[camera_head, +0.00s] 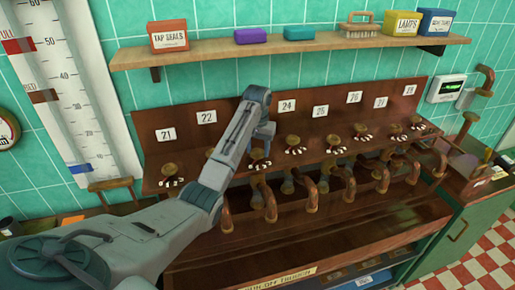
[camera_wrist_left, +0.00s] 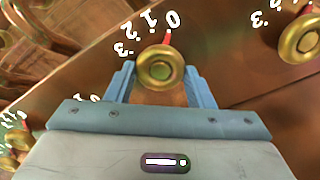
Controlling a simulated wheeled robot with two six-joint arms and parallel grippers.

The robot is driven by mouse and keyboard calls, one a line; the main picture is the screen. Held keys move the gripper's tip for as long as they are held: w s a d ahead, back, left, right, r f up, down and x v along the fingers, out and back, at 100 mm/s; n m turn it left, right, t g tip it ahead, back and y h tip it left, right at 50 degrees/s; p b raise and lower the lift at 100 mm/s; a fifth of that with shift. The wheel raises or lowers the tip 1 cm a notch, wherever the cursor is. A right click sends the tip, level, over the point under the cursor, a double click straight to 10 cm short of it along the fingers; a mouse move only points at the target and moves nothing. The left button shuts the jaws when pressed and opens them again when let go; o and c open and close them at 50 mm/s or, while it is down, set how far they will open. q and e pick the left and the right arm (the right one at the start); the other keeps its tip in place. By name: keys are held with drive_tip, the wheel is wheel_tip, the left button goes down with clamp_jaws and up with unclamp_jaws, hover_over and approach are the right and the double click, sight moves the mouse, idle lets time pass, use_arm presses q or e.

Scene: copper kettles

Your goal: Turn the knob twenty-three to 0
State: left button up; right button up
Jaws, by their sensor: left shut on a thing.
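Knob twenty-three (camera_head: 257,154) is a brass knob on the wooden panel, below a number plate hidden by my left arm. In the left wrist view the round knob (camera_wrist_left: 166,70) sits between the two blue fingers, and its red pointer lines up with the white 0 (camera_wrist_left: 172,20). The marks 1, 2 and 3 run to the left of the 0. My left gripper (camera_head: 263,138) is shut on this knob; it also shows in the left wrist view (camera_wrist_left: 163,84). My right gripper is not in view.
Several copper pipes (camera_head: 310,190) hang in front of the panel. A wooden shelf (camera_head: 290,46) with boxes runs above.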

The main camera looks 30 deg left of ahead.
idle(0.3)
use_arm(q)
drive_tip(key=o, duration=1)
drive_tip(key=shift+w+f, duration=0.1)
drive_tip(key=shift+w, duration=0.05)
